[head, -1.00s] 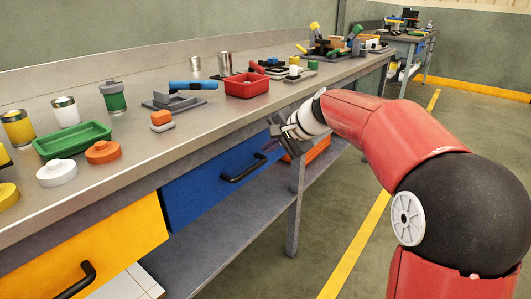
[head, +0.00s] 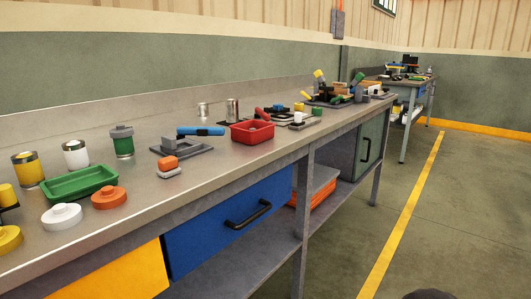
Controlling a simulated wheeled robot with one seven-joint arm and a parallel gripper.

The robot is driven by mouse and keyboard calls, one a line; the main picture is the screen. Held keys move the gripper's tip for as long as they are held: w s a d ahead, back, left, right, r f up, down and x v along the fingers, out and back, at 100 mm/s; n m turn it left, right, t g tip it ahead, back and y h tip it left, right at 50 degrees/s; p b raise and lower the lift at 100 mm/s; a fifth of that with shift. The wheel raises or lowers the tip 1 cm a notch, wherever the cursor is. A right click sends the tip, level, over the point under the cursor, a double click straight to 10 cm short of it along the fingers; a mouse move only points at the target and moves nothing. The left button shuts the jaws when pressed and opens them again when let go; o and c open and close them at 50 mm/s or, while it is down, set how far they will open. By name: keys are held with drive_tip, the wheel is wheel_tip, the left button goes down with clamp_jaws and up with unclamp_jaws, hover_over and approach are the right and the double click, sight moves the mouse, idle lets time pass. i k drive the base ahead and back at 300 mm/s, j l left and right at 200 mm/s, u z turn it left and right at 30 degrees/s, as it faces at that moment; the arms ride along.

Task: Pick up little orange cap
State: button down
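A round orange cap (head: 109,197) with a small raised knob lies on the grey workbench (head: 215,170), near its front edge. It is right of a similar white cap (head: 62,216) and in front of the green tray (head: 80,184). A smaller orange rounded block (head: 168,162) sits on a pale grey piece farther right. My gripper is out of view; only a dark rounded part of my arm shows at the bottom right edge.
A yellow cap (head: 8,239) lies at the left edge. A green-bodied jar (head: 122,142), a blue-handled tool (head: 200,131) and a red tray (head: 252,132) stand farther along the bench. The floor (head: 345,215) on the right is clear.

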sight(108, 197)
drive_tip(key=j+u, duration=0.15)
drive_tip(key=u, duration=0.25)
drive_tip(key=k+j+u, duration=0.1)
drive_tip(key=u, duration=0.35)
drive_tip(key=j+u, duration=0.25)
drive_tip(key=u, duration=0.15)
